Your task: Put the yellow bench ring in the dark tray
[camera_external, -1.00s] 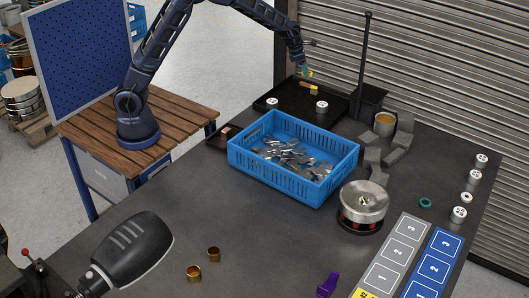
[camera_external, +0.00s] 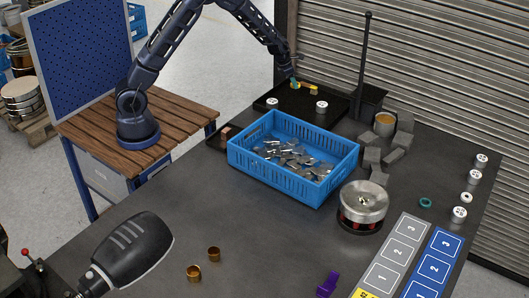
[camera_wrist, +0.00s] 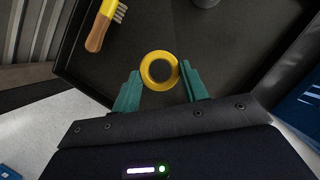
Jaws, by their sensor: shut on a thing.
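The yellow bench ring (camera_wrist: 147,69) sits between the two teal fingertips of my gripper (camera_wrist: 159,80) in the wrist view. The fingers are shut on it. The dark tray (camera_wrist: 225,50) lies below the ring in the wrist view. In the external view my gripper (camera_external: 294,82) is over the left back part of the dark tray (camera_external: 298,108). The ring is too small there to tell from the yellow brush beside it. I cannot tell how high the ring is above the tray floor.
A yellow brush with a wooden handle (camera_wrist: 97,32) lies in the tray, left of the ring. A blue crate of metal pieces (camera_external: 342,182) stands in front. A dark post (camera_external: 366,60) rises at the right.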

